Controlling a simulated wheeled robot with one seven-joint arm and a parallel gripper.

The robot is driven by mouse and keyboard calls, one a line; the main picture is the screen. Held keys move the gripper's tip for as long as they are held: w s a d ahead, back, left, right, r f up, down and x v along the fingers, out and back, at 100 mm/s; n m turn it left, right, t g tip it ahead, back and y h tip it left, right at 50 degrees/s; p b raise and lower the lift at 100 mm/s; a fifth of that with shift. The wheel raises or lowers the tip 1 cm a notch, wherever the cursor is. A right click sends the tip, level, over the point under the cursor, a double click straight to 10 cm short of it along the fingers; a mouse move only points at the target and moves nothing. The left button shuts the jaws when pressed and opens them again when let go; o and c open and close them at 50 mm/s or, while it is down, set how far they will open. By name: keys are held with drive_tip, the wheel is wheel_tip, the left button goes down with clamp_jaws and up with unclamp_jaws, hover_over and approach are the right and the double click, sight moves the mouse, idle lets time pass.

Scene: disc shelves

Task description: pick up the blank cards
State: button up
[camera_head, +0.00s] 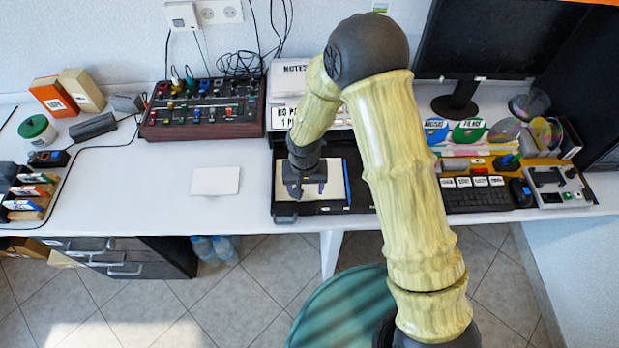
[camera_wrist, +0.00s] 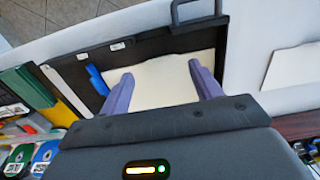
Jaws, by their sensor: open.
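A flat, pale blank card or stack of cards (camera_head: 215,181) lies on the white desk left of a black tray; its edge shows at the right of the wrist view (camera_wrist: 293,72). Another pale blank sheet or stack (camera_head: 334,187) lies in the black tray (camera_head: 285,218), and fills much of the tray in the wrist view (camera_wrist: 158,88). I cannot tell how many sheets either holds. My gripper (camera_head: 306,191) is over the tray with its fingers apart (camera_wrist: 160,71), above the pale sheet. Nothing is between the fingers except the view of the sheet; whether the tips touch it is unclear.
A blue pen-like item (camera_head: 347,182) lies along the tray's right side. A keyboard (camera_head: 476,198) and discs (camera_head: 503,130) are further right. A mixer-like console (camera_head: 204,108) stands behind left.

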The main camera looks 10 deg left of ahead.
sight(305, 196)
drive_tip(key=shift+f, duration=0.15)
drive_tip(key=shift+f+p, duration=0.55)
drive_tip(key=shift+f, duration=2.05)
drive_tip(key=c, duration=1.1)
drive_tip(key=shift+w+r, duration=0.1)
drive_tip(key=shift+r, duration=0.05)
wheel_tip(305, 196, up, 10)
drive_tip(key=b, duration=0.1)
